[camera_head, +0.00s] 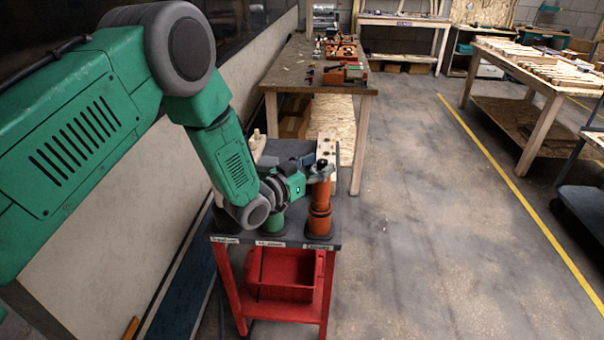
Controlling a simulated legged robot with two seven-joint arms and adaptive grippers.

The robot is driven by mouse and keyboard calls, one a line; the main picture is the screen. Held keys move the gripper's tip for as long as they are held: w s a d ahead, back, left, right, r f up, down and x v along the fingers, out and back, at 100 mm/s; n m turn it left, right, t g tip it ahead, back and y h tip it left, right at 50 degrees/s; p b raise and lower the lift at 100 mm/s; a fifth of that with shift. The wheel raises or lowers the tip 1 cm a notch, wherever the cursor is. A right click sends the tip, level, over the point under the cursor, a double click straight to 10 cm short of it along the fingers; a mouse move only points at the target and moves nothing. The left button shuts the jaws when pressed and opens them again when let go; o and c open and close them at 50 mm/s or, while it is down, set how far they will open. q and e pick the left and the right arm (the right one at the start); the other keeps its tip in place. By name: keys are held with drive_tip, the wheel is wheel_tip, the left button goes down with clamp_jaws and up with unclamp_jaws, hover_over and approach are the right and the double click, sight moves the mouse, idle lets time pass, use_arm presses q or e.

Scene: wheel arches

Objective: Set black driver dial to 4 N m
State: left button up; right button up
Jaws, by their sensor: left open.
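My left arm comes in from the left and reaches over a red cart with a dark top (334,240). My left gripper (319,171) is open, small in view, at the top of an upright orange driver (320,208). I cannot tell whether it touches the driver. A green driver (273,225) stands to the left, partly hidden by my wrist. A dark shape (224,219) at the cart's left side, mostly behind my arm, may be the black driver. Its dial and any scale are not readable. My right gripper is not in view.
White labels line the cart's front edge, and a red bin (285,277) sits below. A light block with holes (327,148) stands at the cart's back. A wooden workbench (290,68) with orange tools lies behind. The floor right of the cart is clear up to a yellow line.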

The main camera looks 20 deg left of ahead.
use_arm(q)
drive_tip(key=v, duration=1)
drive_tip(key=shift+s+a, duration=0.1)
drive_tip(key=s+f+n+g+y+b, duration=0.15)
drive_tip(key=s+f+g, duration=0.25)
drive_tip(key=s+f, duration=0.5)
drive_tip(key=s+f+n+g+y+b, duration=0.15)
drive_tip(key=s+f+g+y, duration=0.35)
drive_tip(key=f, duration=0.7)
drive_tip(key=s+a+f+g+b, duration=0.1)
drive_tip(key=s+f+g, duration=0.2)
drive_tip(key=s, duration=0.8)
drive_tip(key=s+a+f+n+g+y+b, duration=0.1)
drive_tip(key=s+a+f+g, duration=0.1)
drive_tip(key=s, duration=0.9)
wheel_tip(320, 180, down, 2)
drive_tip(key=shift+s+g+b, duration=0.25)
drive_tip(key=shift+g+b, duration=0.05)
drive_tip(key=shift+g, duration=0.6)
